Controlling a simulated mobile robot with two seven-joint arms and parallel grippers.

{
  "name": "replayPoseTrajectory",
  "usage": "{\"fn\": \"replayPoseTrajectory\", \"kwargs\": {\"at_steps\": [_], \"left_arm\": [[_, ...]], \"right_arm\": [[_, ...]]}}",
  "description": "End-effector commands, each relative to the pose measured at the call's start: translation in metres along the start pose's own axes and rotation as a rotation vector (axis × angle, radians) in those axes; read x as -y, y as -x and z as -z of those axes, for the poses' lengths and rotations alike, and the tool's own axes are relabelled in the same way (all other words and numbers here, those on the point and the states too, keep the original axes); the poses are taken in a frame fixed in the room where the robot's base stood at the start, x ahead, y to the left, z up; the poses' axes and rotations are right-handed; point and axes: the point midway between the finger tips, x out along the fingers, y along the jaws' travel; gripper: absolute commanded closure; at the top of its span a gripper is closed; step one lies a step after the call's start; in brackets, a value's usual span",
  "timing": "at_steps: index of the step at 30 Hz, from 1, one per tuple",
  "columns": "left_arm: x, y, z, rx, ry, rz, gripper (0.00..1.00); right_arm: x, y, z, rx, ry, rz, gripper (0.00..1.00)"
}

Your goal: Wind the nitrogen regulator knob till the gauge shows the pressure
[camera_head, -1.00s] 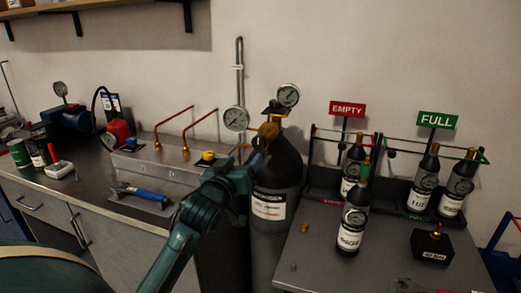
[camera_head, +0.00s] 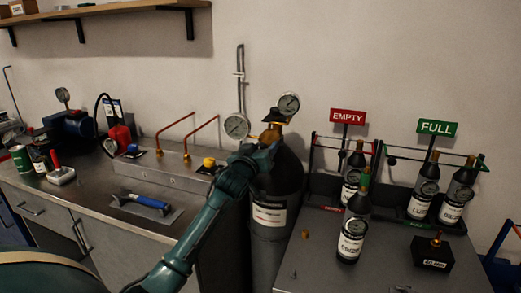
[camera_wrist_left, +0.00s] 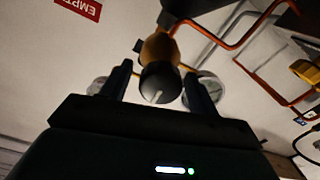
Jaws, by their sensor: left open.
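The nitrogen cylinder (camera_head: 272,215) is dark with a white label and stands between the benches. On top is a brass regulator (camera_head: 271,134) with two round white-faced gauges, one at left (camera_head: 236,126) and one at upper right (camera_head: 289,104); their readings are too small to tell. My left gripper (camera_head: 266,148) is at the regulator's front and hides the knob in the head view. In the left wrist view the dark round knob (camera_wrist_left: 160,83), with a white mark, lies between the open fingers (camera_wrist_left: 158,88). Contact cannot be told. My right gripper is not in view.
Left bench holds a blue-handled tool (camera_head: 145,201), a metal box (camera_head: 165,172) with a yellow knob, and red pipes. Right bench holds several dark bottles, one free-standing (camera_head: 353,232), EMPTY (camera_head: 348,116) and FULL (camera_head: 437,128) racks, and a black box (camera_head: 433,252).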

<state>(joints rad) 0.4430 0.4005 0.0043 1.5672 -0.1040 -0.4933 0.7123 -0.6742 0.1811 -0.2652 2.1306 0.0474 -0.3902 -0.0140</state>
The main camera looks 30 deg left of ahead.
Motion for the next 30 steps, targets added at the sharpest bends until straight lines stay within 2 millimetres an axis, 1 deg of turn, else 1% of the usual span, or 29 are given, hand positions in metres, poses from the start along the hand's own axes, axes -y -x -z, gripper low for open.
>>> {"fn": "replayPoseTrajectory", "kwargs": {"at_steps": [5,21,30], "left_arm": [[0.0,0.0002,-0.0002,0.0,0.0,0.0,0.4],[0.0001,0.0004,-0.0005,0.001,0.0,0.0,0.84],[-0.0001,0.0005,0.0002,0.001,-0.04,0.001,0.84]], "right_arm": [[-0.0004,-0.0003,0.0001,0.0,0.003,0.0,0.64],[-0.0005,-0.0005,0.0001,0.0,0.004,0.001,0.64],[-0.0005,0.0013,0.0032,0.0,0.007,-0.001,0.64]]}}
